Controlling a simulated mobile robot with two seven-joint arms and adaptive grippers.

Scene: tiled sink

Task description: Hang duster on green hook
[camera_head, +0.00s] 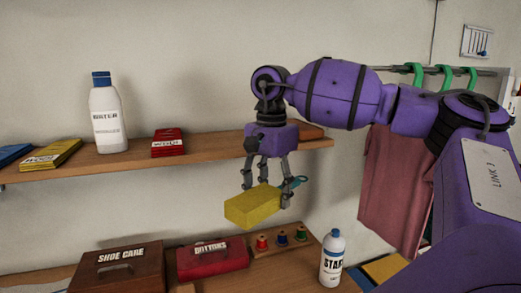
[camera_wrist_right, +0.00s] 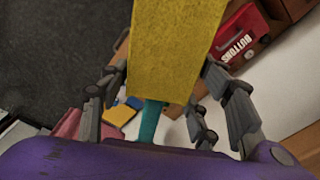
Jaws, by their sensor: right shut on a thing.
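The duster (camera_head: 253,207) is a yellow block with a teal part showing at its right end. My right gripper (camera_head: 265,188) points down and is shut on it, holding it in the air in front of the lower shelf. In the right wrist view the duster's yellow block (camera_wrist_right: 177,45) sits between the fingers, with the teal handle (camera_wrist_right: 151,122) below it. Green hooks (camera_head: 416,75) hang on a dark rail at the upper right, behind my right arm; I cannot tell which one the task means. My left gripper is not in view.
The upper shelf (camera_head: 210,146) holds a white bottle (camera_head: 108,118) and a red packet (camera_head: 168,143). Below are a shoe care box (camera_head: 118,270), a red buttons box (camera_head: 212,260), thread spools (camera_head: 281,240) and a starch bottle (camera_head: 332,258). A pink cloth (camera_head: 393,190) hangs under the rail.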

